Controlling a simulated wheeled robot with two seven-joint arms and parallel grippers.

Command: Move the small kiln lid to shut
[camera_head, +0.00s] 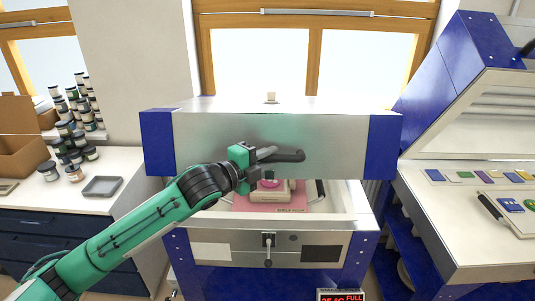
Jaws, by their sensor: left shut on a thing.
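The small kiln stands in the middle of the head view, with a grey metal base (212,250) and blue corners. Its lid (330,145) is a grey box with blue ends, held partly raised above the base, with a gap at the front. A dark handle (292,155) sticks out of the lid's front. My left gripper (262,155) is at this handle and shut on it; the fingertips are partly hidden. Through the gap, a pink sheet (247,203) and a pale block (270,196) with a pink round thing on it show inside. My right gripper is not in view.
A larger blue kiln (450,70) with its lid raised stands at the right, with colored glass pieces on its bed. A counter at the left holds several jars (75,172), a grey tray (102,186) and a cardboard box (20,150). A latch (268,245) is on the small kiln's front.

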